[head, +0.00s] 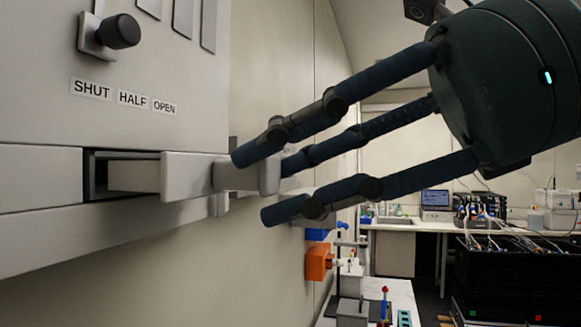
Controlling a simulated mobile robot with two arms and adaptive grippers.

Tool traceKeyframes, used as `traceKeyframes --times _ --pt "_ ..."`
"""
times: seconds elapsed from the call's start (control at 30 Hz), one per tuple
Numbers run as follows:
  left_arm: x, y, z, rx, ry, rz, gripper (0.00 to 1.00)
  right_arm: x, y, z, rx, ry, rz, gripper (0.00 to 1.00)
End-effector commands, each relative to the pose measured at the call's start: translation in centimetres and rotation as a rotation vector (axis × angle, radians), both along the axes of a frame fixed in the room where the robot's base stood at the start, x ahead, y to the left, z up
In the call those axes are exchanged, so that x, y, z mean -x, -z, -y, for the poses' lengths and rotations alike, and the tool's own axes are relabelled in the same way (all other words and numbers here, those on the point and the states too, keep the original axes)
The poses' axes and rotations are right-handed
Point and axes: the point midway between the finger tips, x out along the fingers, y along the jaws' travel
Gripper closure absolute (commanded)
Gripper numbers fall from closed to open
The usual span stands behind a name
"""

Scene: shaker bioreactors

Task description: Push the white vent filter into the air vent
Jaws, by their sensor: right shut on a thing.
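The white vent filter (188,177) is a pale, flat drawer-like piece. It sticks part way out of the air vent (96,173), a dark-edged rectangular slot in the wall panel at the left. A gap shows in the slot beside it. My right gripper (262,186) comes in from the upper right with three dark blue fingers. It is shut on the pale grip at the filter's outer end, with fingertips above and below it. The fingers hide part of the grip. My left gripper is not in view.
Above the slot, a black knob (119,32) sits on the panel over labels SHUT, HALF and OPEN. A pale ledge (110,235) runs below the slot. An orange box (319,262) is on the wall beyond. Benches with a laptop (436,203) and equipment stand behind at the right.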

Motion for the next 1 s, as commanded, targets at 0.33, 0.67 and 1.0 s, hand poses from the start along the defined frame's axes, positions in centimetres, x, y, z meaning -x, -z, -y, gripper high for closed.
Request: traceKeyframes --times 0.33,0.67,1.0 --pt "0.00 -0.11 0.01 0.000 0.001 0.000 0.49 0.01 -0.06 -0.06 -0.001 0.000 0.000 0.96" --pt "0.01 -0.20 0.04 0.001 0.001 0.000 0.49 -0.13 -0.05 -0.50 0.000 0.000 0.000 0.96" --pt "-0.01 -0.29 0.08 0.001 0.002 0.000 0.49 -0.28 -0.05 -0.99 0.000 0.000 0.000 0.96"
